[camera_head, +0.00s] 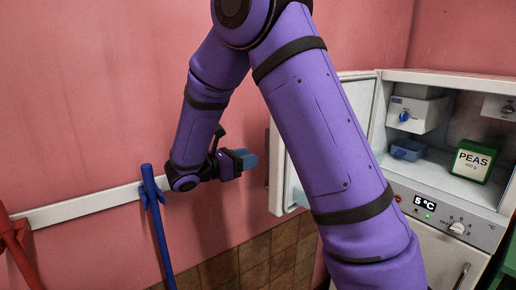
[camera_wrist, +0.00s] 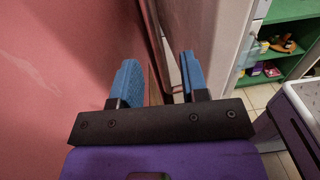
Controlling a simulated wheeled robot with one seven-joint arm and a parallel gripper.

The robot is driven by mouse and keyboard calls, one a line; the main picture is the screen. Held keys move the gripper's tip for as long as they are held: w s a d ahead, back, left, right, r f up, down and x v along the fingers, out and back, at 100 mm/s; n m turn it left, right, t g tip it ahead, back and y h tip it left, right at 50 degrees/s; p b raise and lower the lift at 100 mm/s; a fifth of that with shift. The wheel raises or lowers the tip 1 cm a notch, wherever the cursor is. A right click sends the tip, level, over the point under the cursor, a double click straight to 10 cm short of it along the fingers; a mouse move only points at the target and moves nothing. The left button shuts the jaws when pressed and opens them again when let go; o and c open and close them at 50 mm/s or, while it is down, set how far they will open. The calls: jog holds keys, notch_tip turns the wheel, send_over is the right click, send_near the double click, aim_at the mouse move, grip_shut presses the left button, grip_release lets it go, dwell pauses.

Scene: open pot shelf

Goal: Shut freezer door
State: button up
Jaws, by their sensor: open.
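The freezer compartment (camera_head: 435,134) stands open at the right of the head view. Its white door (camera_head: 284,172) is swung out to the left, toward the pink wall, and is partly hidden behind my purple arm. My gripper (camera_head: 246,160) is at the left of the door, near the door's outer side, with a small gap in the picture. In the wrist view my gripper (camera_wrist: 160,80) shows two blue fingers spread apart with nothing between them. A pale door panel (camera_wrist: 208,45) stands just right of the fingers, with a dark reddish handle-like bar beside it.
Inside are a green PEAS box (camera_head: 473,161) and a blue tray (camera_head: 407,149). A control panel (camera_head: 440,212) sits below. A white rail (camera_head: 85,207) with a blue pole (camera_head: 158,225) runs along the left wall. Green shelves (camera_wrist: 276,50) stand beyond.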

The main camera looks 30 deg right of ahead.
jog(key=d, duration=0.7)
jog(key=shift+w+d, duration=0.2)
jog(key=shift+d, duration=0.05)
grip_shut()
